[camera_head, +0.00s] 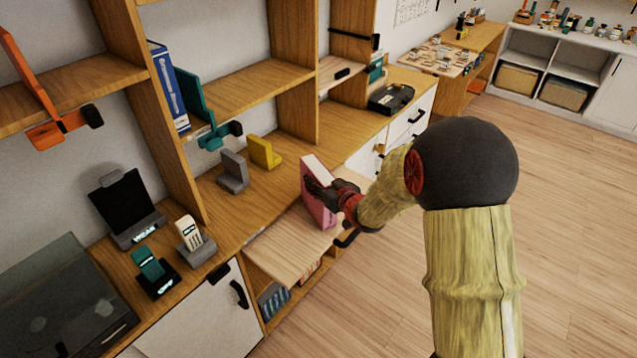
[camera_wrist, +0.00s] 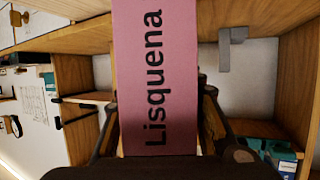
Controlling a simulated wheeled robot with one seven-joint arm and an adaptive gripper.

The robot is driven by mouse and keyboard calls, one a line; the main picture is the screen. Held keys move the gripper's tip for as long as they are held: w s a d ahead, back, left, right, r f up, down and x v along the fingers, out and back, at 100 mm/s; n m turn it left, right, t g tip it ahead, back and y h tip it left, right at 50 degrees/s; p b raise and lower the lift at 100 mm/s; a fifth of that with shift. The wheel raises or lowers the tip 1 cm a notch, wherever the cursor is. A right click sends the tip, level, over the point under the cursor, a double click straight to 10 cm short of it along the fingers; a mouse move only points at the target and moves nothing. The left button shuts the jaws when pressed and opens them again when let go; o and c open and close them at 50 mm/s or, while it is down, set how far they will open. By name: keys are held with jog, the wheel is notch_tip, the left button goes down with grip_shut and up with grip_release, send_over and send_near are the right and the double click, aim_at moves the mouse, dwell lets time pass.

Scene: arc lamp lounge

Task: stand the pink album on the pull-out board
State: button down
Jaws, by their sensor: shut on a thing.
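The pink album (camera_head: 316,204) is upright in my gripper (camera_head: 322,187), near the right end of the pull-out board (camera_head: 285,248). In the wrist view, its pink spine (camera_wrist: 155,65) reads "Lisquena", and the fingers of my gripper (camera_wrist: 158,105) are shut on it from both sides. The board is a light wooden slab drawn out below the counter, and its left part is bare. The album's lower edge is close to the board's surface; I cannot tell if they touch.
A grey bookend (camera_head: 233,172) and a yellow bookend (camera_head: 264,152) stand on the counter behind the board. Two handsets in cradles, one cream (camera_head: 190,233) and one teal (camera_head: 148,263), are at left. Books sit in the cubby below the board. The floor at right is open.

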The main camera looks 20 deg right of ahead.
jog(key=c, duration=1.6)
grip_release()
jog(key=shift+f, duration=0.15)
jog(key=shift+c, duration=0.2)
jog(key=o, duration=0.4)
jog(key=shift+o, duration=0.3)
